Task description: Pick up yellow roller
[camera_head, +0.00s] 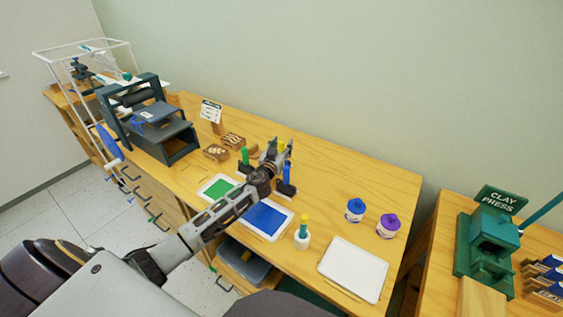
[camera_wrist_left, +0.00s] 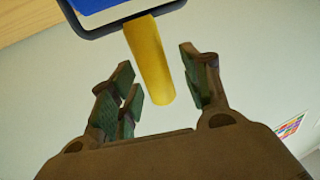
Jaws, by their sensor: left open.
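The yellow roller shows in the head view only as a small bit of yellow handle (camera_head: 281,145) behind my left gripper (camera_head: 276,158). In the left wrist view, its yellow handle (camera_wrist_left: 148,62) hangs from a dark frame at the top and reaches between the fingers of my left gripper (camera_wrist_left: 158,88). The fingers are apart, with a visible gap on the right side of the handle. I cannot tell if the left finger touches it. The roller's lower part is mostly hidden in the head view. My right gripper is not in view.
A green roller (camera_head: 245,156) and a blue roller (camera_head: 287,173) stand close to my left gripper. A blue ink tray (camera_head: 290,216) lies under the arm.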

